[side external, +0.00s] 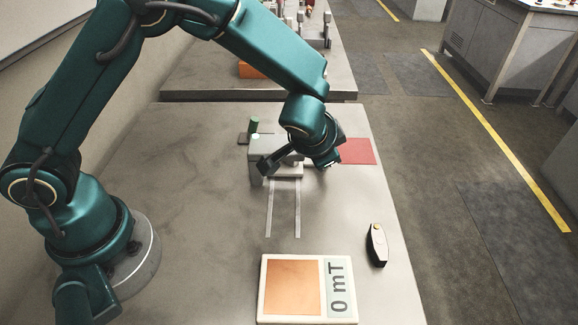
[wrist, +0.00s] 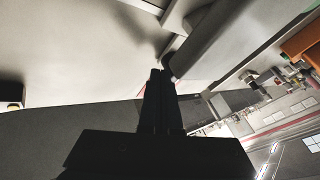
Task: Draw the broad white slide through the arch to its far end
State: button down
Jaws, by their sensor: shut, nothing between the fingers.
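A pale grey arch (side external: 262,146) stands on the table, partly hidden behind my wrist. A broad whitish slide (side external: 285,172) appears low at the arch's near side; its outline is partly covered by my gripper. Two pale rails (side external: 283,212) run from there toward the front of the table. My gripper (side external: 265,169) is shut and empty, tilted down and left beside the arch and slide; I cannot tell whether it touches either. In the wrist view its dark fingers (wrist: 161,78) are together, close to a grey bar (wrist: 205,42) that I cannot identify.
A green peg (side external: 254,125) stands behind the arch. A red patch (side external: 357,151) lies right of my wrist. A scale-like box with an orange plate (side external: 292,287) and a black handheld device (side external: 377,245) are at the front. The table's left is clear.

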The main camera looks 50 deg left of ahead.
jog(key=w+a, duration=0.3)
jog(key=shift+w+a, duration=0.4)
